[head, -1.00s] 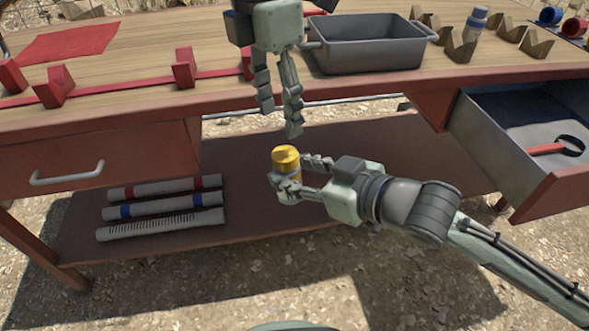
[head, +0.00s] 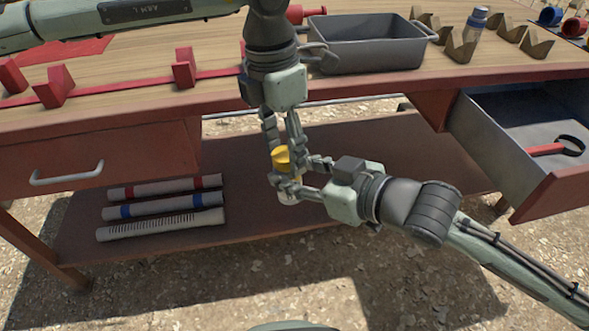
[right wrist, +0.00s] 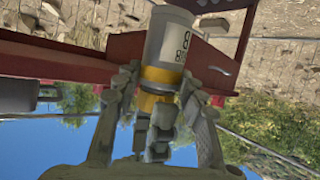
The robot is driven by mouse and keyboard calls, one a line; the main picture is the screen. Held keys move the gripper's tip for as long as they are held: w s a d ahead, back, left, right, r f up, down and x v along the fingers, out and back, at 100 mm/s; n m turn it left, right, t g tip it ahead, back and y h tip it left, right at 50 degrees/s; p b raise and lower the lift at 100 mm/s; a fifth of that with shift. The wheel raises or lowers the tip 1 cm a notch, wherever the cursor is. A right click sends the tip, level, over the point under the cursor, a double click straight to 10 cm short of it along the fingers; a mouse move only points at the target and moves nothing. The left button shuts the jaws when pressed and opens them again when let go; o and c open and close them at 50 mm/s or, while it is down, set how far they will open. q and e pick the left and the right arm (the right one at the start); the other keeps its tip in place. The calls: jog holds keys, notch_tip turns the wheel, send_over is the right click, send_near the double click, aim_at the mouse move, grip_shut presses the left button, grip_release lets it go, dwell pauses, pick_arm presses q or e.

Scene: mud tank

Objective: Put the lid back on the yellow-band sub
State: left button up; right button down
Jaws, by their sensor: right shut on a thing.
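The yellow-band sub (right wrist: 170,42) is a pale cylinder with dark print and a yellow end. Its yellow top (head: 281,158) faces up in the head view. My right gripper (head: 290,182) is shut on the sub and holds it in front of the table, above the lower shelf. My left gripper (head: 284,150) reaches down from above with its fingers apart, around or beside the yellow top. Its fingers also show below the yellow part in the right wrist view (right wrist: 158,130). Fingers hide much of the sub, and I cannot tell whether the left fingers touch it.
A grey bin (head: 365,45) and a blue-topped bottle (head: 470,35) among wooden cradles stand on the table. An open drawer (head: 530,120) at right holds a red-handled tool (head: 550,148). Several banded tubes (head: 165,207) lie on the lower shelf (head: 400,170).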

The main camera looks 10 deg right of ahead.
pick_arm(q)
jog(key=c, duration=1)
jog(key=o, duration=1.2)
jog(key=shift+c, duration=0.2)
jog(key=shift+w+a+r, duration=0.1)
jog(key=shift+r, duration=1.05)
jog(key=shift+a+r, duration=0.1)
jog(key=shift+r, duration=1.05)
jog(key=shift+c, duration=0.5)
jog(key=shift+d+r, duration=0.1)
jog(key=shift+r, duration=0.25)
jog(key=shift+a+r, duration=0.2)
jog(key=shift+r, duration=1.2)
jog(key=shift+f, duration=0.1)
